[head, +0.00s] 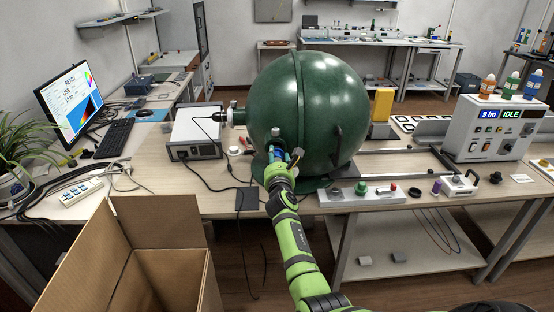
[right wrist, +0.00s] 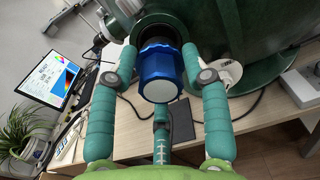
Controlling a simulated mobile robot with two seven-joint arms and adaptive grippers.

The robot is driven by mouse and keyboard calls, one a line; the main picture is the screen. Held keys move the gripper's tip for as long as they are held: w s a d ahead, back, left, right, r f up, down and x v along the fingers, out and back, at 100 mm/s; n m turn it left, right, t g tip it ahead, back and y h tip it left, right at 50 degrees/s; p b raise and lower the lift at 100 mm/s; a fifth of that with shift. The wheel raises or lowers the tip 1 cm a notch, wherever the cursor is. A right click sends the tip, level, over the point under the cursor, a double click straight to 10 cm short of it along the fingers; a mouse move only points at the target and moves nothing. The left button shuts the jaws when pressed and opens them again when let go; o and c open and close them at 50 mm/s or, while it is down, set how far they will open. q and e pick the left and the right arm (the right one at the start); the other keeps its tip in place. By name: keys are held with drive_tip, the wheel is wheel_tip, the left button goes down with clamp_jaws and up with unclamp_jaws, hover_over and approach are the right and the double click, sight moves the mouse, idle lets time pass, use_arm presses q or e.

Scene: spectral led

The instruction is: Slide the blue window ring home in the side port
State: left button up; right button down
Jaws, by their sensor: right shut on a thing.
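The large dark green sphere (head: 315,95) stands on the bench, and its side port (head: 276,134) faces me low on its front. In the right wrist view the port's dark round mouth (right wrist: 163,32) lies directly behind the blue window ring (right wrist: 157,70). The ring has a ribbed blue body and a pale round face. My right gripper (right wrist: 158,60) is shut on the ring, one green finger on each side. In the head view the gripper (head: 281,158) reaches the port and partly hides it. How deep the ring sits in the port is hidden. My left gripper is out of view.
An open cardboard box (head: 160,235) stands at the front left. A white instrument box (head: 196,133) and loose cables lie left of the sphere. A control panel with knobs (head: 362,194) lies at the bench's front edge, right of my arm. A grey controller (head: 495,128) stands farther right.

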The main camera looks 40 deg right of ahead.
drive_tip(key=shift+w, duration=0.1)
idle(0.5)
drive_tip(key=shift+b+x, duration=1.15)
drive_tip(key=shift+x, duration=0.25)
drive_tip(key=shift+r, duration=0.15)
drive_tip(key=shift+w+d, duration=0.1)
idle(0.3)
drive_tip(key=shift+w, duration=0.1)
idle(0.4)
drive_tip(key=c, duration=0.5)
unclamp_jaws()
